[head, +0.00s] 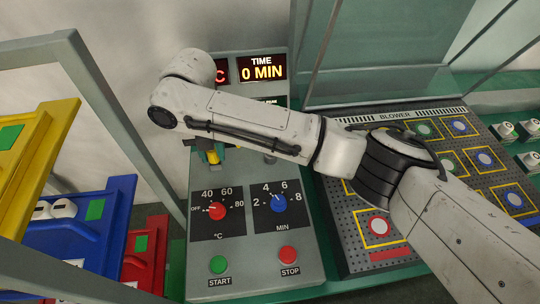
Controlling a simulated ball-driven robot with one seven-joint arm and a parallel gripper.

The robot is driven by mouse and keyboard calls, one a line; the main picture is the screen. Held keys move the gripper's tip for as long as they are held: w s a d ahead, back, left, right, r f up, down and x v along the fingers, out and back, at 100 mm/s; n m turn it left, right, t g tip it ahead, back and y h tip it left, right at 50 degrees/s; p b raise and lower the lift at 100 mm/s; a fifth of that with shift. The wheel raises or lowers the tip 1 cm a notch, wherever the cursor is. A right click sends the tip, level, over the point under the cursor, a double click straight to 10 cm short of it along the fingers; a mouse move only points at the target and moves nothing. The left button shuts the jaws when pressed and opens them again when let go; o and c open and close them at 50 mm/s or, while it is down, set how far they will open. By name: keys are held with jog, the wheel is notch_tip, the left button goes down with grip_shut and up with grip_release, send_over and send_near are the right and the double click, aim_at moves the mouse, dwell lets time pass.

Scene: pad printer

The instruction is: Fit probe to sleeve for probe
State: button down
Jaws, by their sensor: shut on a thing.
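My arm crosses the front of the control panel, and my gripper (211,153) is mostly hidden behind it. Just below the forearm, a small cluster of yellow, teal and dark parts shows against the panel at the left. My gripper is shut on the probe there, but the probe's outline is too small and covered to make out. The sleeve for the probe cannot be told apart in this view. I cannot tell whether the probe touches it.
The grey control panel (255,255) has a red dial (217,211), a blue dial (278,203), a green start button (218,264) and a red stop button (288,253). A perforated blower plate (345,215) lies right. Yellow (62,125), blue (117,215) and red (158,235) bins stand left.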

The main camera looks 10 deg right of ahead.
jog(key=c, duration=1.4)
grip_release()
jog(key=shift+c, duration=0.2)
grip_shut()
jog(key=shift+r+p, duration=2.95)
jog(key=shift+r, duration=0.55)
